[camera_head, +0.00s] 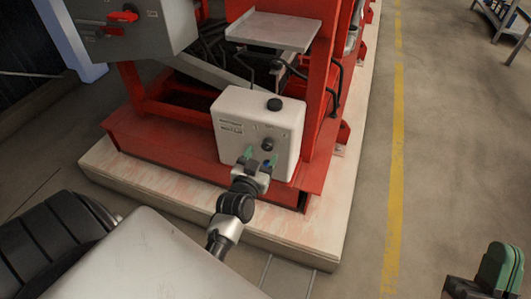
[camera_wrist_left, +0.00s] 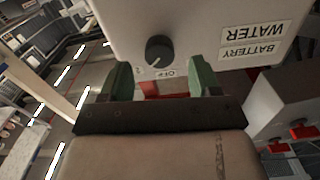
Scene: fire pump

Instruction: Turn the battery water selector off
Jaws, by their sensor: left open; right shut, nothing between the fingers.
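The battery water box (camera_head: 230,108) is white and stands on the red frame, with a black cap (camera_head: 274,104) on top. Its round dark selector knob (camera_head: 267,144) is on the front face. I cannot tell which mark the knob points at. My left gripper (camera_head: 259,158) is open just below the knob. In the left wrist view its green fingers (camera_wrist_left: 161,78) are spread, with the knob beyond them and not gripped. My right gripper (camera_head: 499,266) is shut and empty at the bottom right.
The red frame (camera_head: 160,146) stands on a pale plinth (camera_head: 325,220). A grey cabinet (camera_head: 150,30) with red handles is at upper left, and a metal shelf (camera_head: 272,31) is above the box. Open floor with a yellow line (camera_head: 395,170) lies to the right.

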